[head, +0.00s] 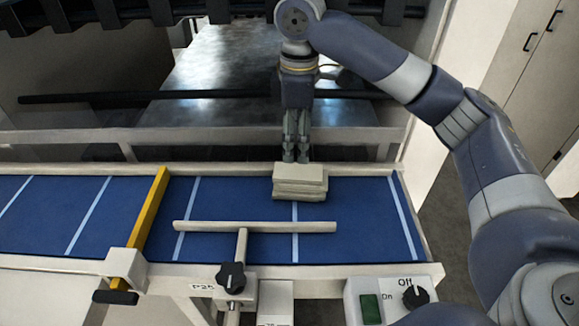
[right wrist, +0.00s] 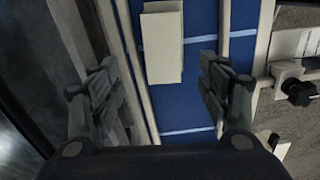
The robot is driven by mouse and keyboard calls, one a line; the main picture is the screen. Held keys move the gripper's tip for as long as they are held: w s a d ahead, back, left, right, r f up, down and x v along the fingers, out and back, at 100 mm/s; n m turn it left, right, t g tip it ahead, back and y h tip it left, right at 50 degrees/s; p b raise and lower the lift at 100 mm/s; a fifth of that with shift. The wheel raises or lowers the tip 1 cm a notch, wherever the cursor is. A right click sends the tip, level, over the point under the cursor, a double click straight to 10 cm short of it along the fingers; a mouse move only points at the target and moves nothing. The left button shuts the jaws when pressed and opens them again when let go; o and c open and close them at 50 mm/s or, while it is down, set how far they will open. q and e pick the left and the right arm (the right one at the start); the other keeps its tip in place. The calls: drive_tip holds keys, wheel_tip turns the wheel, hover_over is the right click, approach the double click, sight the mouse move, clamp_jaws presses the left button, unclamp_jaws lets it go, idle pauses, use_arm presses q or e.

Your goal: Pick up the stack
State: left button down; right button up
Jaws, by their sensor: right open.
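The stack (head: 300,181) is a small pile of flat beige pieces lying on the blue belt, near the belt's far rail. It also shows in the right wrist view (right wrist: 162,45), at the top, ahead of the fingers and roughly centred between them. My right gripper (head: 296,156) points down just behind the stack in the head view, close to the far rail. Its fingers are spread wide in the right wrist view (right wrist: 159,88), with nothing between the tips. I cannot tell whether a finger touches the stack, but a gap shows on both sides. My left gripper is not in view.
The blue conveyor belt (head: 75,222) has white cross lines and pale side rails. A yellow bar (head: 150,218) crosses it left of the stack. A beige guide bar (head: 255,227) lies in front of the stack, with a black knob (head: 231,277). An Off/On switch box (head: 392,299) stands at the front.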

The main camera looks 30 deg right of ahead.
sight(301, 172)
drive_tip(key=f, duration=0.2)
drive_tip(key=s+f, duration=0.1)
drive_tip(key=shift+f+p, duration=0.3)
drive_tip(key=shift+f, duration=0.4)
drive_tip(key=f+p, duration=0.1)
drive_tip(key=f, duration=0.1)
drive_tip(key=f+p, duration=0.1)
drive_tip(key=f, duration=0.2)
drive_tip(key=shift+s+d, duration=0.1)
drive_tip(key=shift+d, duration=0.1)
drive_tip(key=shift+f, duration=0.25)
drive_tip(key=shift+c, duration=0.8)
drive_tip(key=c, duration=0.9)
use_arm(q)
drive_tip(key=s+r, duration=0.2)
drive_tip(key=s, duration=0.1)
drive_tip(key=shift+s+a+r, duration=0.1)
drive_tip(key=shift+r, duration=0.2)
use_arm(e)
drive_tip(key=shift+c, duration=0.5)
